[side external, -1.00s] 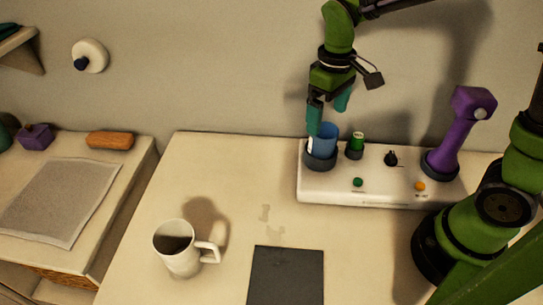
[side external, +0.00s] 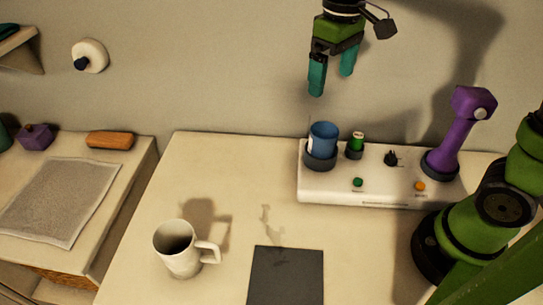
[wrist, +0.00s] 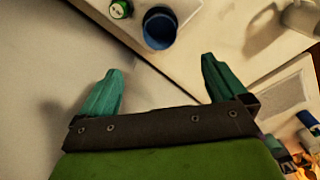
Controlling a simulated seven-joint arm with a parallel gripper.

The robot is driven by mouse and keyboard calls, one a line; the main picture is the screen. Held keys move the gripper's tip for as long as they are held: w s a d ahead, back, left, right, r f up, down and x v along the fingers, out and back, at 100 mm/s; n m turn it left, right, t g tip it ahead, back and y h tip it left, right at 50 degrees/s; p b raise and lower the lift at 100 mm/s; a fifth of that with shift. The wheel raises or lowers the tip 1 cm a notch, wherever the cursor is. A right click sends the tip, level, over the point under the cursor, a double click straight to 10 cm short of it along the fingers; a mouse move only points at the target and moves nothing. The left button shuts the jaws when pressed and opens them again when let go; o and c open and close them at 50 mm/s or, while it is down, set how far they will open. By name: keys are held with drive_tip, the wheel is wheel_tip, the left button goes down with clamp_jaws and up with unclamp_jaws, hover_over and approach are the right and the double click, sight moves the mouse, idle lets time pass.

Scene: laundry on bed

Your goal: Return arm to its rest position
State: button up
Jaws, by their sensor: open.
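My gripper (side external: 332,78) has a green body and two teal fingers. It hangs in the air above the white device, with its fingers apart and nothing between them. In the wrist view, my gripper (wrist: 155,88) also shows spread, empty fingers. A blue cup (side external: 323,136) stands upright in the left dark holder of the white device (side external: 375,191), below my gripper and clear of it. The blue cup also shows in the wrist view (wrist: 160,28), beyond the fingers.
A small green-capped bottle (side external: 357,140) and a purple tool (side external: 455,135) stand on the device. A white mug (side external: 178,250) and a dark mat (side external: 287,277) are on the table. The wall is close behind. A side counter at left holds a grey cloth (side external: 62,202).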

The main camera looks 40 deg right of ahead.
drive_tip(key=s+d+m+t+y, duration=0.1)
drive_tip(key=s+m+t, duration=0.4)
drive_tip(key=s, duration=0.6)
drive_tip(key=shift+d+f+m+t+y, duration=0.3)
drive_tip(key=shift+d+f+t+y, duration=0.15)
drive_tip(key=shift+t, duration=0.55)
drive_tip(key=shift+s, duration=0.1)
